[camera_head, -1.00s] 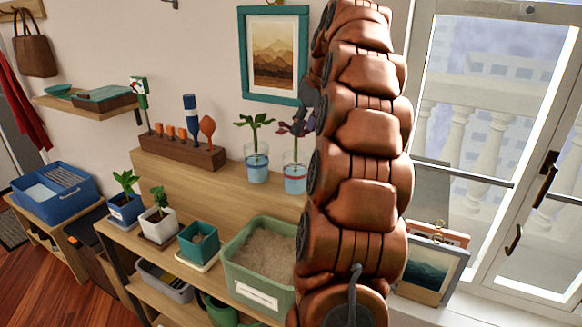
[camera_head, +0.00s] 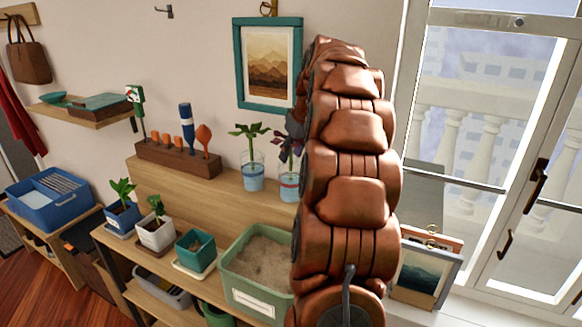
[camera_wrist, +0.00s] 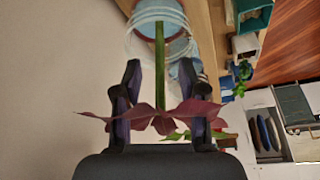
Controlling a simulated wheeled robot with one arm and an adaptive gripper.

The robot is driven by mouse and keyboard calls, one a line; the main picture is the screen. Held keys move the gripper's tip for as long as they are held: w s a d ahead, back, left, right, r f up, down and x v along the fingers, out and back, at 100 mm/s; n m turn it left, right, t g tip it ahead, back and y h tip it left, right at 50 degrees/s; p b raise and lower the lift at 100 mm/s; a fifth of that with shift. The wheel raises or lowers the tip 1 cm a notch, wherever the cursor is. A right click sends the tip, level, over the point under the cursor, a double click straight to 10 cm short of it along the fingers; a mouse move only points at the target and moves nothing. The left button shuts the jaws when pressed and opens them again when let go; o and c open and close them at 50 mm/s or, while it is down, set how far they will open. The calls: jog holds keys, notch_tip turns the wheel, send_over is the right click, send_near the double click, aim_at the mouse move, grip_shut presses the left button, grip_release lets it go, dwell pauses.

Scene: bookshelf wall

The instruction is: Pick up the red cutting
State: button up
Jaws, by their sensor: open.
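The red cutting, with dark red-purple leaves and a green stem, stands in a glass of water (camera_head: 289,187) on the shelf's upper board; its leaves (camera_head: 285,150) are partly hidden by my arm in the head view. In the wrist view the leaves (camera_wrist: 160,118) spread close to my gripper's base, and the stem (camera_wrist: 160,60) runs between the fingers into the glass (camera_wrist: 160,18). My gripper (camera_wrist: 161,72) is open, one finger on each side of the stem, with a gap visible on both sides.
A green cutting (camera_head: 250,145) in another glass stands just left. A wooden tool block (camera_head: 178,160) is farther left. A framed picture (camera_head: 268,65) hangs on the wall behind. A sand-filled green tub (camera_head: 258,262) and several pots stand on the lower board.

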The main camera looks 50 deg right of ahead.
jog(key=shift+w+f, duration=0.2)
jog(key=shift+f, duration=0.2)
grip_shut()
dwell(0.4)
